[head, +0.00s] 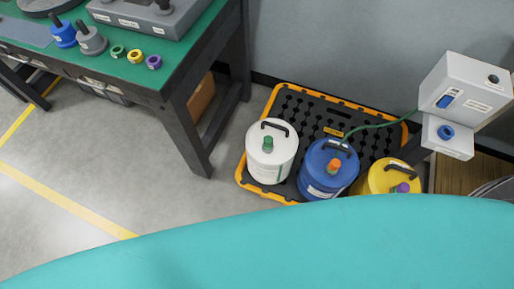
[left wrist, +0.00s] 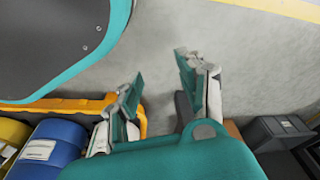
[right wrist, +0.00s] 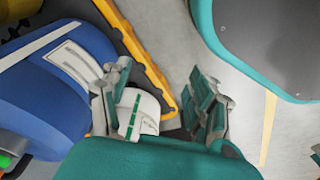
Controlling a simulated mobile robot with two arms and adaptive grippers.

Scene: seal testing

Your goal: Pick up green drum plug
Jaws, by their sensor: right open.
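The green drum plug (head: 267,144) stands on top of the white drum (head: 271,162), beside its black handle, in the head view. The white drum shows partly in the right wrist view (right wrist: 147,110), behind my right gripper (right wrist: 160,92). That gripper is open, and I see nothing held in it; the green plug cannot be made out there. My left gripper (left wrist: 157,78) is open and empty, with bare floor showing between its fingers. Neither gripper shows in the head view.
A blue drum (head: 322,180) with an orange plug and a yellow drum (head: 377,183) with a purple plug share the orange-edged black pallet (head: 293,103). A green cable runs to a white box (head: 465,85). A green-topped table (head: 185,45) stands left; floor before it is clear.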

